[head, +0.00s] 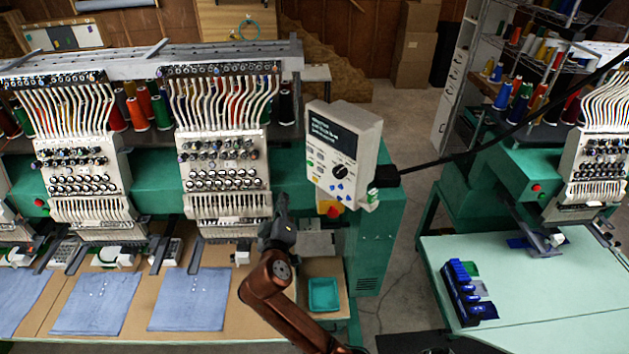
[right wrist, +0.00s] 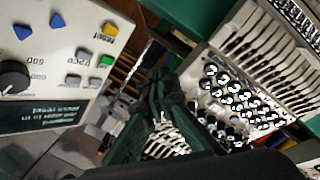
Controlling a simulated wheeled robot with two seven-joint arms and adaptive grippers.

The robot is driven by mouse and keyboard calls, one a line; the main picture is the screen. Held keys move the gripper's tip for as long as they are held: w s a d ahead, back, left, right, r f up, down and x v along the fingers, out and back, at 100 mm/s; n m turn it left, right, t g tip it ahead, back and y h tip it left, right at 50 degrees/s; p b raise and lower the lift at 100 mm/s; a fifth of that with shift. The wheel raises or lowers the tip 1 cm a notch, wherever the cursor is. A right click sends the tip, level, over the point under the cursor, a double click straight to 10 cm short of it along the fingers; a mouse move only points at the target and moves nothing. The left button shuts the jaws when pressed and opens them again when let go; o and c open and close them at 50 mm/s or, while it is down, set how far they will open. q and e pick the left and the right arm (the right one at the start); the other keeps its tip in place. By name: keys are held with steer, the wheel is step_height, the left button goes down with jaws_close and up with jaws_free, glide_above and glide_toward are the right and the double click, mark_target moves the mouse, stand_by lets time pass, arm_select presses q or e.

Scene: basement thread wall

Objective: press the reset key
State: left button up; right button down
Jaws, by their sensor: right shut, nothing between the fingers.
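The control panel (head: 343,150) is a pale box with a dark screen, a black knob and several keys. It also shows upside down at the left of the right wrist view (right wrist: 60,60). There the yellow key (right wrist: 110,28) has a label beside it that appears to read "reset". A green key (right wrist: 106,61) and several grey keys are near it. My right gripper (head: 282,203) is shut and empty, just left of the panel's lower part and apart from it. Its dark fingers also show in the right wrist view (right wrist: 160,90). My left gripper is not in view.
Embroidery heads (head: 222,150) with thread stand left of my gripper. A red stop button (head: 333,212) is at the panel's lower edge. A teal tray (head: 324,294) lies below. A dark cable (head: 440,160) runs right from the panel. A pale green table (head: 570,290) stands at right.

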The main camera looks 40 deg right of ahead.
steer(key=w+d, duration=0.1)
steer(key=d, duration=0.7)
steer(key=shift+w+d, duration=0.15)
steer(key=shift+d, duration=0.25)
stand_by(1.5)
steer(key=shift+d+p, duration=0.3)
steer(key=shift+d, duration=0.1)
steer(key=shift+w+d, duration=0.15)
steer(key=shift+d, duration=0.35)
stand_by(0.6)
steer(key=shift+a+f, duration=0.1)
steer(key=shift+a, duration=0.85)
steer(key=shift+s+a, duration=0.25)
steer(key=shift+a, duration=1)
steer(key=shift+s+a, duration=0.25)
steer(key=shift+a, duration=0.95)
